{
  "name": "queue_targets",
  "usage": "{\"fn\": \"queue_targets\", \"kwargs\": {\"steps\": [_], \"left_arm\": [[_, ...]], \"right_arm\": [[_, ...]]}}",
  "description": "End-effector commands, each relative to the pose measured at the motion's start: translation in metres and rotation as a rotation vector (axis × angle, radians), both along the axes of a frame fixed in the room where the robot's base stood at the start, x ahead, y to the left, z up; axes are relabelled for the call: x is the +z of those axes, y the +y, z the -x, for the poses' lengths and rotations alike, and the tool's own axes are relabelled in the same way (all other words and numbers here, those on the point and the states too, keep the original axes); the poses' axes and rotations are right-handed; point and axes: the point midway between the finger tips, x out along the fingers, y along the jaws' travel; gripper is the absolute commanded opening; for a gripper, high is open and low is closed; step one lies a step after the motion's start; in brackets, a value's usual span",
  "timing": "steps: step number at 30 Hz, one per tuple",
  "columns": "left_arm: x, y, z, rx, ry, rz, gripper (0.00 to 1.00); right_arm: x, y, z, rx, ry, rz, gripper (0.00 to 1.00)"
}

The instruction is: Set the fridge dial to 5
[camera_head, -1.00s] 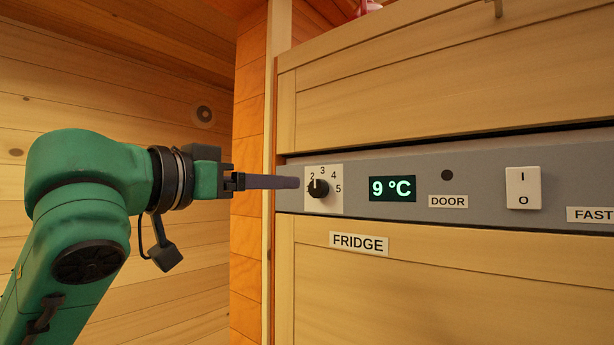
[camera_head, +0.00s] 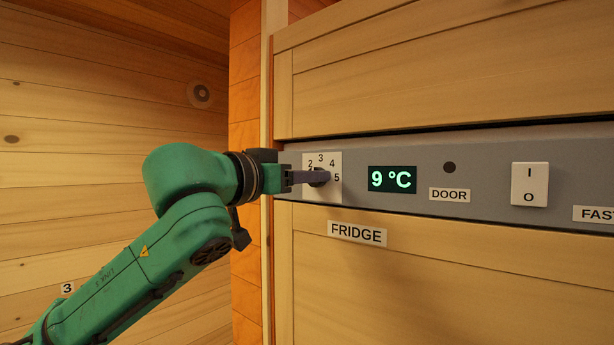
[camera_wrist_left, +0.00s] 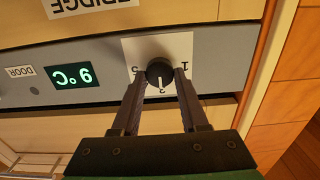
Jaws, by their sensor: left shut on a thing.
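The fridge dial (camera_head: 322,184) is a black round knob on a white plate numbered 1 to 5, on the grey control panel. My left gripper (camera_head: 316,177) reaches it from the left and hides most of the knob. In the left wrist view, which shows the panel upside down, its two dark fingers lie on either side of the knob (camera_wrist_left: 160,71), shut on it. The knob's white pointer faces down in that view, toward a middle digit I cannot read surely. My right gripper is not in view.
The display (camera_head: 392,180) beside the dial reads 9 °C. Further right are a DOOR label (camera_head: 450,195) with a dark round spot above it, and a white rocker switch (camera_head: 529,184). A FRIDGE label (camera_head: 357,233) is below. A wooden wall stands left.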

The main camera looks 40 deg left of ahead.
Motion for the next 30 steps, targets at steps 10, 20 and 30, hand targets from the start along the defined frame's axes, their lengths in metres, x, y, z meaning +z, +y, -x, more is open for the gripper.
{"fn": "queue_targets", "kwargs": {"steps": [10,20,30], "left_arm": [[0.0013,-0.0002,0.0004,0.000,0.001,-0.081,0.00],[0.0017,-0.0015,0.0007,0.000,0.004,-0.329,0.00],[0.0005,-0.0023,0.0005,0.000,0.012,-0.652,0.00]], "right_arm": [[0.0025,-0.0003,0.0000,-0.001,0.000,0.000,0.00],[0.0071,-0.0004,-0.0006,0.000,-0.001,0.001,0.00],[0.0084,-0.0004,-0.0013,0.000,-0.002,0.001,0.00]]}}
